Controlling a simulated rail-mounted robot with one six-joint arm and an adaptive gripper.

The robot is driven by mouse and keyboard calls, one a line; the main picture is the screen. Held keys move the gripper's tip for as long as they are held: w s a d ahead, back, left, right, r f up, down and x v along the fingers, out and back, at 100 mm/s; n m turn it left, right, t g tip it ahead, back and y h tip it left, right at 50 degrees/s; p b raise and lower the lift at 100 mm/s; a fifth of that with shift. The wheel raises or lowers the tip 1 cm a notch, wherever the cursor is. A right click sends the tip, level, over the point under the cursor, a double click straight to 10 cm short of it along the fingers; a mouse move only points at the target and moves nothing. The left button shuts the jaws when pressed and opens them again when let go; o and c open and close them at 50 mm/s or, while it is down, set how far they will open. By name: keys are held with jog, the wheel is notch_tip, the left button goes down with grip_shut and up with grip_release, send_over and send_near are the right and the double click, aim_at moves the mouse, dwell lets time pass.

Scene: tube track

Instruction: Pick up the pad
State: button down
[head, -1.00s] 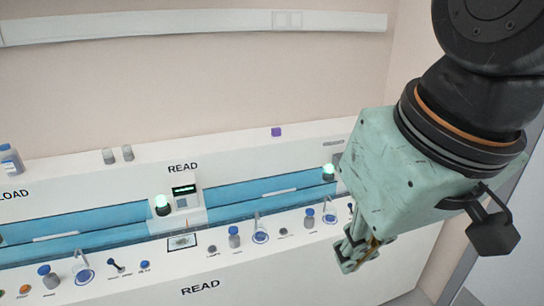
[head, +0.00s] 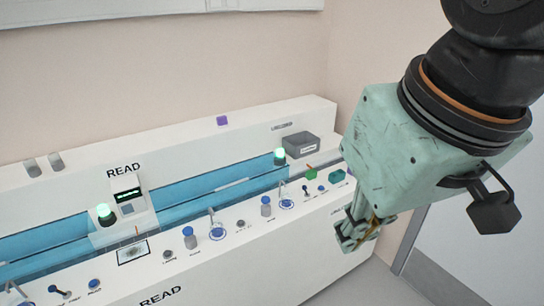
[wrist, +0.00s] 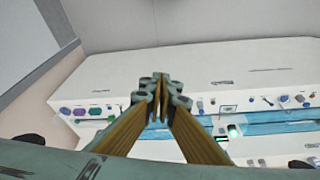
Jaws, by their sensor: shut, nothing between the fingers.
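My gripper (head: 354,236) is shut and empty, in front of the right end of the long white bench (head: 230,272). In the wrist view its fingertips (wrist: 160,88) meet at the middle. I cannot tell for certain which thing is the pad. A teal block (head: 338,176) lies at the bench's right end, beyond the gripper and apart from it. A flat square plate with a dark pattern (head: 133,251) lies on the front ledge below the READ display.
A grey box (head: 300,146) stands at the back right of the bench. Blue-capped bottles (head: 190,236), round knobs and small levers line the front ledge. A blue track (head: 190,192) runs behind them, with green lamps (head: 280,156). A purple cube (head: 222,120) sits on the top shelf.

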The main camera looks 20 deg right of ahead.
jog(key=c, duration=3.4)
grip_release()
jog(key=shift+c, duration=0.2)
jog(key=o, duration=1.1)
jog(key=shift+w, duration=0.1)
jog(key=w+d+r+n+g+p, duration=0.1)
jog(key=w+d+r+n, duration=0.15)
jog(key=w, duration=0.65)
jog(key=w+d+r+n+p, duration=0.1)
jog(key=w+r+n, duration=0.2)
jog(key=w, duration=0.7)
jog(key=w+d+f+n+g+p, duration=0.1)
jog(key=w+d+n, duration=0.2)
jog(key=w, duration=0.6)
jog(key=w+d+f+n+p, duration=0.1)
jog(key=w+d+n, duration=0.15)
jog(key=w, duration=0.75)
jog(key=w+d+f+n+p, duration=0.1)
jog(key=w+d+f+n, duration=0.2)
jog(key=w+d+f, duration=0.2)
jog(key=w+d+f+n+g+p, duration=0.1)
jog(key=w+d+f+n, duration=0.2)
jog(key=w+f, duration=0.9)
jog(key=w+d+f+n+g+p, duration=0.1)
jog(key=w+d+f+n, duration=0.3)
jog(key=w+d+f, duration=0.4)
jog(key=shift+w+d+f+p, duration=0.2)
jog(key=shift+d+f+p, duration=0.25)
jog(key=shift+d+p, duration=0.15)
